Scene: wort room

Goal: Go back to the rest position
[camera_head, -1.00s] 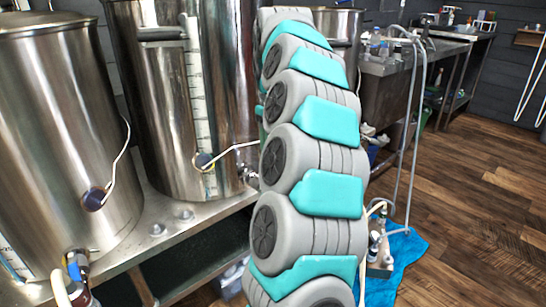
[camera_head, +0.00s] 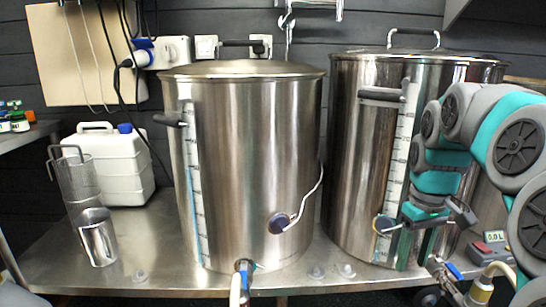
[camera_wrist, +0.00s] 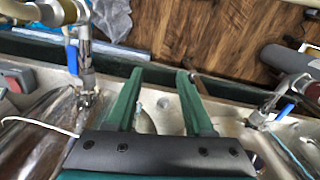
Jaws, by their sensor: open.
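My gripper (camera_head: 415,250) hangs with its green fingers pointing down in front of the right steel kettle (camera_head: 350,170), near the front edge of the metal bench (camera_head: 160,255). In the wrist view the two fingers of my gripper (camera_wrist: 161,78) are apart with nothing held between them. The bench top and its front edge show below and between them. My arm comes in from the right side of the head view and hides part of the right kettle.
A left kettle (camera_head: 262,150) has a valve (camera_head: 240,280) at its base. Another valve with a blue handle (camera_head: 454,271) and a small display box (camera_head: 492,243) sit near my arm. A white canister (camera_head: 118,165) and steel cups (camera_head: 97,237) stand left. Wooden floor (camera_wrist: 180,35) shows beyond the bench edge.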

